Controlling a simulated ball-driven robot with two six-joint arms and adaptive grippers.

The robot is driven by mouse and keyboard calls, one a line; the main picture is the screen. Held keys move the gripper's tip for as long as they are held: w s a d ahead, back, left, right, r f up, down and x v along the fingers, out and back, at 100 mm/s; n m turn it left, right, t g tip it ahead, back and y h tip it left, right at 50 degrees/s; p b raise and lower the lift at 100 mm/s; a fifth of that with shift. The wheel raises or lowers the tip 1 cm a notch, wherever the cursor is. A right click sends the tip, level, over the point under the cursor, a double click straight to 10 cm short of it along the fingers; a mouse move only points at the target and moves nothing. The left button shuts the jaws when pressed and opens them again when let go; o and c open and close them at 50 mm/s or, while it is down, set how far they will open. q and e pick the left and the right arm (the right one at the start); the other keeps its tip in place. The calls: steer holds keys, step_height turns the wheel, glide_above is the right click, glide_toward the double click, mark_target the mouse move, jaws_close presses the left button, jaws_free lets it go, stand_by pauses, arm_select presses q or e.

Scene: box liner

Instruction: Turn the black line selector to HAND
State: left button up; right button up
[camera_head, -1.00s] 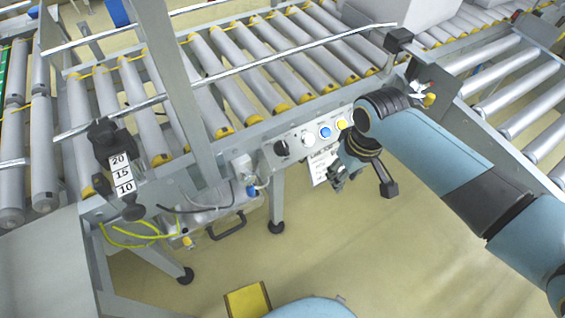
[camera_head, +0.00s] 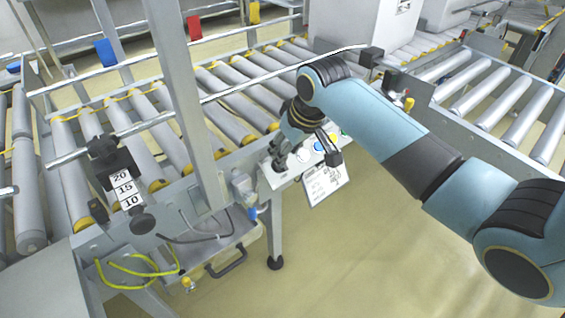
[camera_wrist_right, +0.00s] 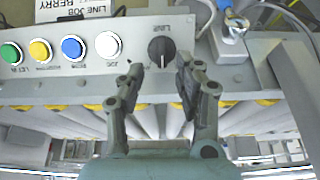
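The black line selector (camera_wrist_right: 161,50) is a round knob on the grey control panel (camera_wrist_right: 133,34), under the upside-down LINE label. Its white pointer mark points down in the right wrist view; no position lettering is readable, so I cannot tell which setting it is at. My right gripper (camera_wrist_right: 160,72) is open, its two fingertips on either side of the knob, just short of it. I cannot see clear contact. In the head view my right gripper (camera_head: 279,157) is at the panel's left end and hides the selector. My left gripper is not in view.
White (camera_wrist_right: 109,44), blue (camera_wrist_right: 73,47), yellow (camera_wrist_right: 40,50) and green (camera_wrist_right: 11,53) buttons line the panel beside the selector. A grey connector box (camera_wrist_right: 229,45) with cables sits on its other side. A paper tag (camera_head: 325,183) hangs below the panel. A roller conveyor (camera_head: 215,107) runs behind.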

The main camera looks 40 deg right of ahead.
steer(key=b+x, duration=0.1)
steer(key=x, duration=0.2)
steer(key=shift+a+f, duration=0.1)
steer(key=shift+a, duration=0.05)
steer(key=shift+w, duration=0.1)
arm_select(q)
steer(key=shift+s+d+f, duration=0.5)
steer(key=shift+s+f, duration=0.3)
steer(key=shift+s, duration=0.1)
arm_select(e)
steer(key=shift+f, duration=0.1)
jaws_close()
